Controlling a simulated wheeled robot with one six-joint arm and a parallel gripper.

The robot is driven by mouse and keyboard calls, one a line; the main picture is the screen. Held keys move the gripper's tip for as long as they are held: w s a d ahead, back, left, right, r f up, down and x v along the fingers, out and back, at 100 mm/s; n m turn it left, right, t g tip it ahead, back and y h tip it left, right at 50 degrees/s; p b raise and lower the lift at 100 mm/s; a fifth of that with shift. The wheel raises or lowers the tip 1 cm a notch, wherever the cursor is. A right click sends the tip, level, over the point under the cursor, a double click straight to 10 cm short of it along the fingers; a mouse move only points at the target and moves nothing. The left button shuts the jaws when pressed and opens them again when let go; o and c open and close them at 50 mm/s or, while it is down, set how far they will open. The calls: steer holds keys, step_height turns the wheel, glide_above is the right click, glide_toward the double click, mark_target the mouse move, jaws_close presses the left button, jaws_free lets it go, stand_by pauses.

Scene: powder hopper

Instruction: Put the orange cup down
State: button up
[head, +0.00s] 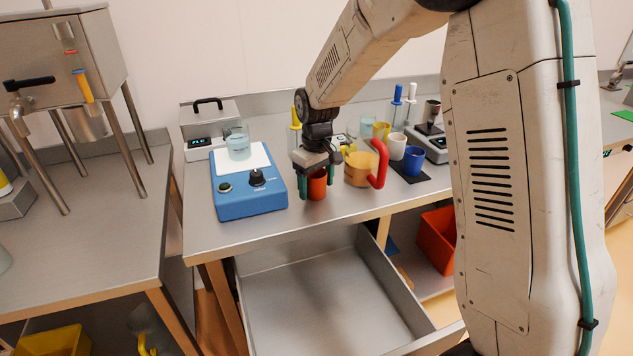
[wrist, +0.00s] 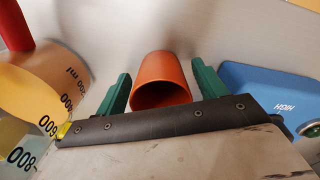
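The orange cup (head: 317,187) stands upright on the steel bench near its front edge. In the wrist view the orange cup (wrist: 162,82) sits between my two green fingers, its open mouth toward the camera. My gripper (head: 317,180) points down around the cup. In the wrist view my gripper (wrist: 160,90) is open, with a narrow gap between the cup and each finger. The cup's base is not visible in the wrist view.
A blue stirrer (head: 250,190) with a beaker (head: 239,146) stands left of the cup. A jug (head: 360,168) with a red handle (head: 380,165) is close on the right. White (head: 397,146) and blue (head: 414,161) cups stand farther right. An open drawer (head: 325,300) lies below.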

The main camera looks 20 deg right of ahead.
step_height(320, 180, up, 12)
steer(key=s+d+r, duration=0.1)
steer(key=s+r, duration=0.4)
steer(key=s, duration=0.2)
steer(key=s+d+f+m+t, duration=0.1)
steer(key=s+m, duration=0.3)
steer(key=s, duration=2.4)
steer(key=shift+d+f, duration=0.15)
steer(key=shift+d, duration=0.4)
